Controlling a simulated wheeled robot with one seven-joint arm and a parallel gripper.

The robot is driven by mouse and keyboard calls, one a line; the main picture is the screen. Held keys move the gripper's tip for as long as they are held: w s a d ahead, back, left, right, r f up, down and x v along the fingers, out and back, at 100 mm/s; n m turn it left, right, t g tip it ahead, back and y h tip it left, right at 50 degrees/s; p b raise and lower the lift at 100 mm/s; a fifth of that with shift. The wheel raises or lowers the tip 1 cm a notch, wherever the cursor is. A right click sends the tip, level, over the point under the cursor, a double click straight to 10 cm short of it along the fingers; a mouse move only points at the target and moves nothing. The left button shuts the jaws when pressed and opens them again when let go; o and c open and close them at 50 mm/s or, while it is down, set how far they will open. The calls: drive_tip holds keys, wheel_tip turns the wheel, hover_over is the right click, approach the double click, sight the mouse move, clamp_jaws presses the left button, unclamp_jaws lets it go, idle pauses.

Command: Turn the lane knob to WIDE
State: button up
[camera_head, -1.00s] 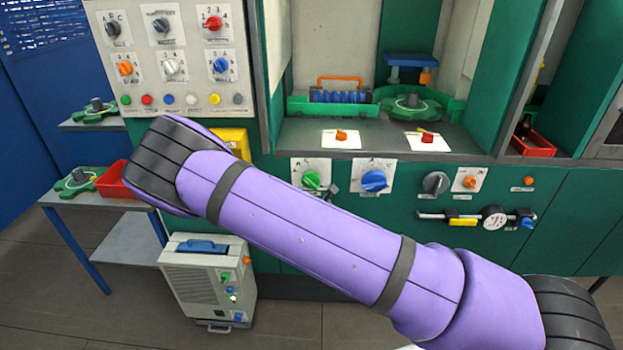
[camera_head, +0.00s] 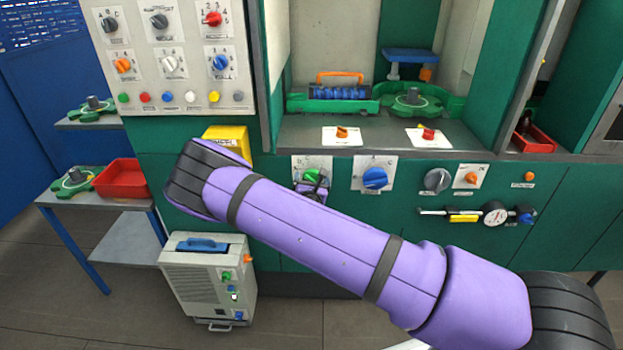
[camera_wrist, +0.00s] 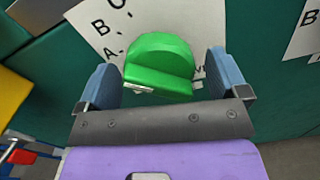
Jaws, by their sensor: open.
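A green knob (camera_wrist: 160,62) on a white lettered plate (camera_wrist: 100,28) fills the middle of the wrist view. The letters A, B and another show at the plate's left; the word at its lower right is mostly hidden. In the head view the green knob (camera_head: 311,176) shows on the green front panel, partly covered by my arm's end. My gripper (camera_wrist: 163,85) is open, with one blue finger on each side of the knob. The fingers look apart from it, with gaps showing. I cannot read which position the knob points to.
A blue knob (camera_head: 375,178) on its own plate is close to the right. A dark grey knob (camera_head: 437,180) and a gauge (camera_head: 494,213) are farther right. A yellow box (camera_head: 228,141) sticks out at the left. Above is a shelf with two small plates.

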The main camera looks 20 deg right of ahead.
drive_tip(key=shift+x, duration=0.9)
drive_tip(key=c, duration=0.9)
